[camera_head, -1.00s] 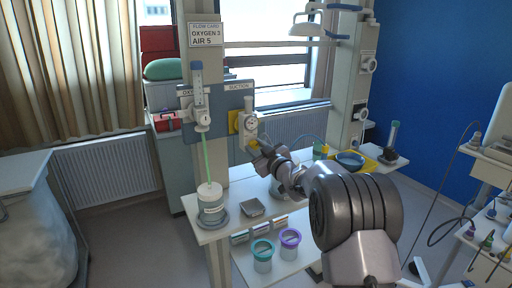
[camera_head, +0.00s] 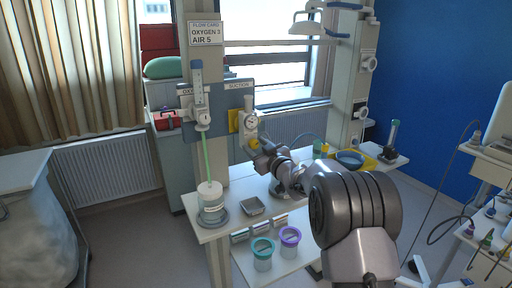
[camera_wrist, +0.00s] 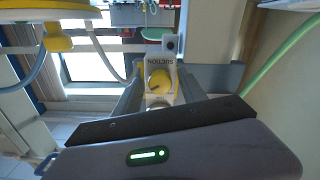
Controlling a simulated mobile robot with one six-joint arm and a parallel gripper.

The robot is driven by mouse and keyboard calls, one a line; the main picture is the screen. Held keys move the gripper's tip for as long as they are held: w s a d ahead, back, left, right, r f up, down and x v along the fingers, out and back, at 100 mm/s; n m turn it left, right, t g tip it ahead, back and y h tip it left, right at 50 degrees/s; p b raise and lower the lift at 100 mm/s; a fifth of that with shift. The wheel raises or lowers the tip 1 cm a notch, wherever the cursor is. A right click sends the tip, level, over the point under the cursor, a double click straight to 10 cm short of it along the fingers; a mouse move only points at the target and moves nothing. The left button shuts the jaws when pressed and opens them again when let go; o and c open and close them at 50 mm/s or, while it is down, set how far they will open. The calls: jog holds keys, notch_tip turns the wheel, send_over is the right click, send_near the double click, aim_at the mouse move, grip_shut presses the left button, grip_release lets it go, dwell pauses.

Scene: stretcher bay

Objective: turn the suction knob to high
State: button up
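The yellow suction knob (camera_wrist: 160,82) sits on a pale regulator under an upside-down SUCTION label in the wrist view. It carries a dark pointer mark. My gripper (camera_wrist: 159,94) is open, with one finger on each side of the knob in that view. Gaps show between knob and fingers; I cannot tell how far the tips reach in depth. In the head view the suction regulator (camera_head: 250,122) has a round dial and hangs on the blue-grey wall panel (camera_head: 219,103). My gripper (camera_head: 257,146) is just below the dial and partly hides the knob.
An oxygen flowmeter (camera_head: 199,95) with a green tube is left of the regulator. Below are a white humidifier jar (camera_head: 211,197), a metal tray (camera_head: 253,206) and teal- and purple-rimmed canisters (camera_head: 263,250).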

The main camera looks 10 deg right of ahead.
jog(key=shift+s, duration=0.15)
jog(key=v, duration=1.7)
jog(key=shift+r, duration=0.1)
jog(key=shift+s+d, duration=0.1)
